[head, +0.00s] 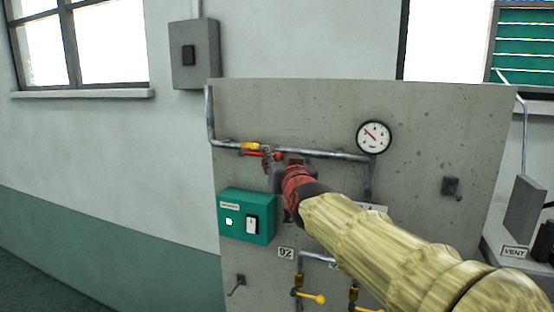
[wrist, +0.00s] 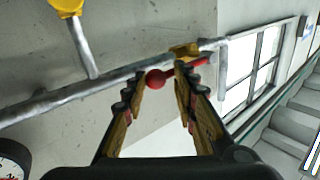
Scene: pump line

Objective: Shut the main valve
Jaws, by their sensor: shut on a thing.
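The main valve has a brass body (head: 250,146) on the upper horizontal pipe and a red lever (head: 252,154) that lies roughly along the pipe. In the wrist view its brass body (wrist: 185,50) is beyond the fingertips, and the red lever with its round knob (wrist: 155,79) shows between the fingers. My gripper (head: 268,160) reaches up to the lever from the lower right, shut on it; it also shows in the wrist view (wrist: 160,80). The right finger hides part of the lever. In the head view the fingertips are small and partly hidden by my wrist.
A round gauge (head: 374,137) is on the panel (head: 300,105), right of the valve. A green switch box (head: 262,228) with a lit lamp sits below. Two yellow-handled valves (head: 310,296) (head: 354,295) are lower down, partly behind my arm. The space left of the panel is clear.

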